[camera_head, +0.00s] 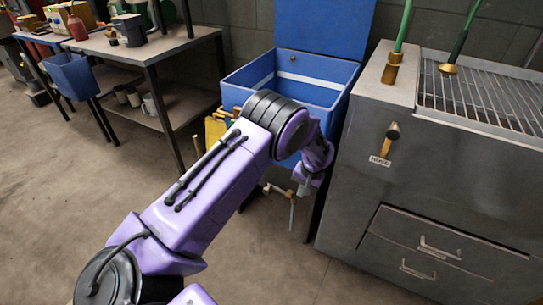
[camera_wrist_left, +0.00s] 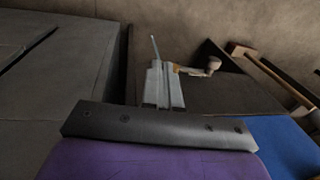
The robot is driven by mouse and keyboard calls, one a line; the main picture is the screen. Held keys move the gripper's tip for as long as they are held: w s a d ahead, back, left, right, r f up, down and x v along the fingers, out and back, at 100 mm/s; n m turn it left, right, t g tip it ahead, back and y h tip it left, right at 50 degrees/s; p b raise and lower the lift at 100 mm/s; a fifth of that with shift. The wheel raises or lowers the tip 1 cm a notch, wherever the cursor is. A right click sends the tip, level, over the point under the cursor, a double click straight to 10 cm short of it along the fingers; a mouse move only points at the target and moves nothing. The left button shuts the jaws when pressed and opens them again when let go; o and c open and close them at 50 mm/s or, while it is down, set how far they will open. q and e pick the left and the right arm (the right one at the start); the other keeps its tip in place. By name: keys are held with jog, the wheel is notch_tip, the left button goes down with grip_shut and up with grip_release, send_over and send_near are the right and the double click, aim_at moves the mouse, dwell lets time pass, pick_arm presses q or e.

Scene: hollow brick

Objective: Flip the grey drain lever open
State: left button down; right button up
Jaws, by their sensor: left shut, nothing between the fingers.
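The grey drain lever (camera_head: 291,214) is a thin bar pointing down below the blue basin (camera_head: 340,92), beside a small brass pipe fitting (camera_head: 277,190). My left gripper (camera_head: 303,188) is just above the lever in the head view, partly hidden by my wrist. In the left wrist view its fingers (camera_wrist_left: 164,88) are shut together with nothing held. The thin lever (camera_wrist_left: 155,46) shows just beyond the fingertips, and a pale fitting (camera_wrist_left: 211,67) shows to their right. I cannot tell whether the fingers touch the lever. My right gripper is not in view.
A metal cabinet (camera_head: 425,190) with a wire rack on top stands close on the right. A workbench (camera_head: 140,45) with a lower shelf stands at the left. A yellow object (camera_head: 215,128) is near the basin's left side. The floor (camera_head: 80,190) in front is clear.

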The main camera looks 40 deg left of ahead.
pick_arm(q)
jog(key=s+d+f+p, duration=0.1)
jog(key=s+p, duration=0.2)
jog(key=s, duration=0.4)
jog(key=s+d+f+n+t+p, duration=0.1)
jog(key=s+f+p, duration=0.1)
jog(key=s, duration=0.5)
jog(key=s+d+f+n+t+h+p, duration=0.1)
jog(key=s+d+p, duration=0.1)
jog(key=s, duration=0.5)
jog(key=shift+f+p, duration=0.35)
jog(key=shift+p, duration=0.55)
jog(key=shift+w+d, duration=0.1)
jog(key=s+a+r+n+y+p, duration=0.1)
jog(key=s+r+p, duration=0.1)
jog(key=s+r, duration=0.2)
jog(key=s+r+t+y+p, duration=0.1)
jog(key=s+r, duration=0.3)
jog(key=s, duration=0.7)
jog(key=shift+a+r+n+p, duration=0.15)
jog(key=shift+a+n+p, duration=0.25)
jog(key=shift+p, duration=0.1)
